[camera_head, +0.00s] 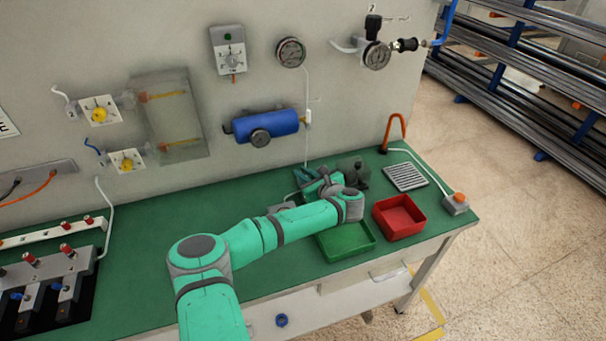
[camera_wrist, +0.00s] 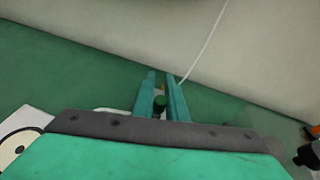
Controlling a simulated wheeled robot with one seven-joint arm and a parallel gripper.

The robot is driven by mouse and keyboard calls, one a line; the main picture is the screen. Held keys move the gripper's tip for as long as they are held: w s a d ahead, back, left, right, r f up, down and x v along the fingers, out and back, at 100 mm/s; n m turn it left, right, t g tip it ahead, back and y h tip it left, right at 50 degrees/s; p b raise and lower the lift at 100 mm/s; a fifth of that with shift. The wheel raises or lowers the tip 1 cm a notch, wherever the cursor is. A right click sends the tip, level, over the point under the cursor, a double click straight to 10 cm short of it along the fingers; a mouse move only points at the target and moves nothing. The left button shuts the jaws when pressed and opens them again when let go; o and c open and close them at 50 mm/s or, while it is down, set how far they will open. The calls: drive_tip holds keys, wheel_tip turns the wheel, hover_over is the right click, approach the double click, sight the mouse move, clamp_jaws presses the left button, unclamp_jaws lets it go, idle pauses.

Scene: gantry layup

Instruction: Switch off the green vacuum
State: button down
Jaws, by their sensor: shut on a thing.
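My gripper (camera_wrist: 161,88) reaches down to the back of the green bench top, near the wall. In the wrist view its two fingers stand close on either side of a small dark green knob (camera_wrist: 160,103), and they are shut on it. The fingers and palm hide most of what the knob sits on, so I cannot tell which way it is turned. In the head view my own arm covers the knob. A pale hose (camera_head: 306,120) runs from a round wall gauge (camera_head: 290,52) down towards the gripper; a pale hose (camera_wrist: 205,45) also shows beside the fingers in the wrist view.
A green tray (camera_head: 346,241) and a red tray (camera_head: 399,216) stand in front of and right of my arm. A blue cylinder (camera_head: 265,125) hangs on the wall above. A grey box with an orange button (camera_head: 457,202) sits at the right end.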

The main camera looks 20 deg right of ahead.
drive_tip(key=shift+s+r+t, duration=0.25)
drive_tip(key=shift+s+t, duration=0.05)
drive_tip(key=shift+t, duration=0.8)
drive_tip(key=shift+d, duration=0.1)
drive_tip(key=c, duration=1.8)
unclamp_jaws()
drive_tip(key=shift+s, duration=0.2)
drive_tip(key=v, duration=1)
drive_tip(key=shift+s+d, duration=0.15)
drive_tip(key=shift+s, duration=0.05)
